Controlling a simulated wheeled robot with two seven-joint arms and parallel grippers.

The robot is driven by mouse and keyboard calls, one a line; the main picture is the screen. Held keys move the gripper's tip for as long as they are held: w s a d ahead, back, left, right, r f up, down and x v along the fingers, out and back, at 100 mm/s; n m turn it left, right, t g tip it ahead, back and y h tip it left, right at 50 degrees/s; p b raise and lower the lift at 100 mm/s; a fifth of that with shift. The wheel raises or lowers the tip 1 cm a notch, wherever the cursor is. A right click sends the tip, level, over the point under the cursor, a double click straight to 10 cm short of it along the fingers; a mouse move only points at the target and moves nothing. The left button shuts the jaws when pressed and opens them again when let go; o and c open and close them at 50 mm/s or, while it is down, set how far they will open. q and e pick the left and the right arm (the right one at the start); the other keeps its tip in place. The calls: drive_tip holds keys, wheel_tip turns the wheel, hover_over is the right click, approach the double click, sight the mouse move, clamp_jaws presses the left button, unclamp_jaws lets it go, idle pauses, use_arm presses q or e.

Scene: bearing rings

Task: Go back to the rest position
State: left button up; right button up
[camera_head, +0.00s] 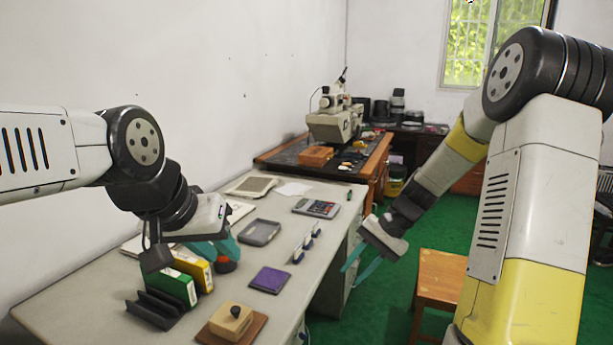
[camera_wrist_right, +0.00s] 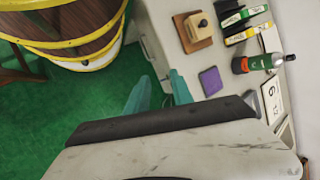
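My right gripper (camera_head: 360,266) hangs past the right edge of the grey desk (camera_head: 75,290), over the green floor. Its two teal fingers are apart with nothing between them; they also show in the right wrist view (camera_wrist_right: 158,92). My left gripper (camera_head: 214,249) is low over the left part of the desk, close to the yellow and green boxes. An orange and dark object (camera_head: 226,266) shows just below its teal fingers. I cannot tell whether the left fingers are open or touch it.
A green box (camera_head: 172,287) and a yellow box (camera_head: 195,270) stand by a black holder (camera_head: 155,309). A knobbed wooden block (camera_head: 231,320), purple pad (camera_head: 270,279), grey tray (camera_head: 260,232), calculator (camera_head: 316,208) and small row of items (camera_head: 305,245) are on the desk. A wooden stool (camera_head: 441,275) stands right.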

drive_tip(key=s+d+r+n+t+h, duration=0.2)
drive_tip(key=s+r+n+t+h, duration=0.2)
drive_tip(key=s+r, duration=1.2)
drive_tip(key=r+n+t, duration=0.1)
drive_tip(key=n+t, duration=0.1)
drive_tip(key=t, duration=0.1)
drive_tip(key=shift+s+d+r+h, duration=0.15)
drive_tip(key=shift+s+d+h, duration=0.05)
drive_tip(key=shift+s+h, duration=0.1)
